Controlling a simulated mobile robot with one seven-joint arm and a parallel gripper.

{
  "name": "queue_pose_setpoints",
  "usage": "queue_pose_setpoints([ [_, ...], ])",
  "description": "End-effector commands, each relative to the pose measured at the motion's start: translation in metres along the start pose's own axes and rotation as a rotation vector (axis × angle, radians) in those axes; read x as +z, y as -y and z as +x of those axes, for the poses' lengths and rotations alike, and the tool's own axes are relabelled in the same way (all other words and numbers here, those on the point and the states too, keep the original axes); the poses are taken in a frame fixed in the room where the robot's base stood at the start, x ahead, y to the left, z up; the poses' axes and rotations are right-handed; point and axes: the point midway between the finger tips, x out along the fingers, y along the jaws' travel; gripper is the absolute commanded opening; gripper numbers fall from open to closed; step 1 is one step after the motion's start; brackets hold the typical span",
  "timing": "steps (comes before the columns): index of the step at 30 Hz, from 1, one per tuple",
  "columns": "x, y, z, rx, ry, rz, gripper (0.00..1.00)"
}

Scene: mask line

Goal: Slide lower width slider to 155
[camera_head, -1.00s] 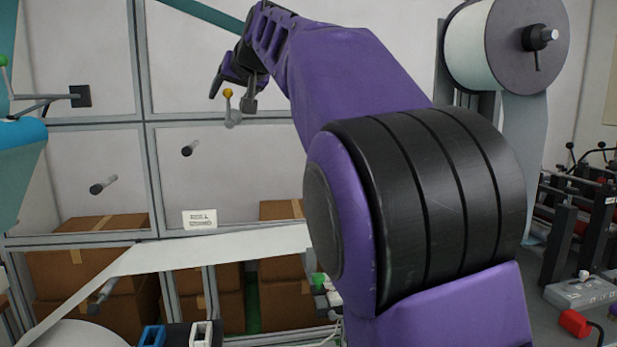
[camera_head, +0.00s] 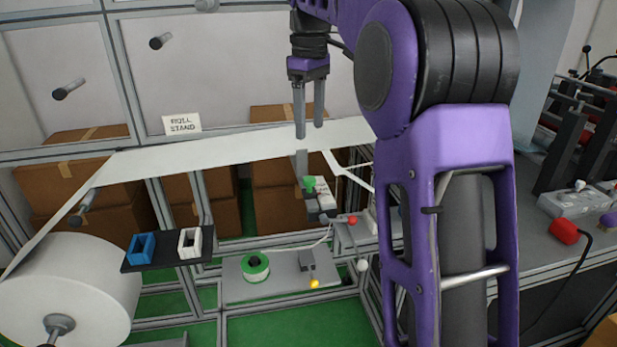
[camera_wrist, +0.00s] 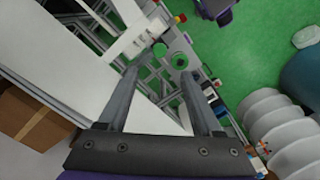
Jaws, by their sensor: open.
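My gripper (camera_head: 309,131) points down above the paper web, its two fingers apart with nothing between them. The wrist view also shows my open gripper (camera_wrist: 158,74), with the machine frame and green floor beyond. Below it in the head view, a green knob (camera_head: 310,183) and a red knob (camera_head: 352,219) sit on small mechanisms. A yellow knob (camera_head: 313,283) is on a block on a grey plate (camera_head: 235,290), and a white ball knob (camera_head: 362,265) is to its right. I cannot tell which of these is the lower width slider; no 155 mark is legible.
The white paper web (camera_head: 215,150) runs from a large roll (camera_head: 75,290) at lower left. A green-and-white spool (camera_head: 256,267) sits on the grey plate. A black shelf (camera_head: 165,255) holds blue and white holders. Metal frame bars surround the knobs.

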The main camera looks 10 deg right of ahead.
Motion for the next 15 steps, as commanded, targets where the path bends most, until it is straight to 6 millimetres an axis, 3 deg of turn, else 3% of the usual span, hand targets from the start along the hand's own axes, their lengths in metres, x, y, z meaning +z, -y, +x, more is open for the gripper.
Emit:
queue_pose_setpoints([
  [1, 0.001, 0.001, 0.016, -0.002, 0.002, 0.001, 0.66],
  [6, 0.0, 0.0, 0.053, -0.002, 0.001, 0.001, 0.66],
  [15, 0.0, 0.0, 0.106, 0.0, -0.001, 0.002, 0.66],
])
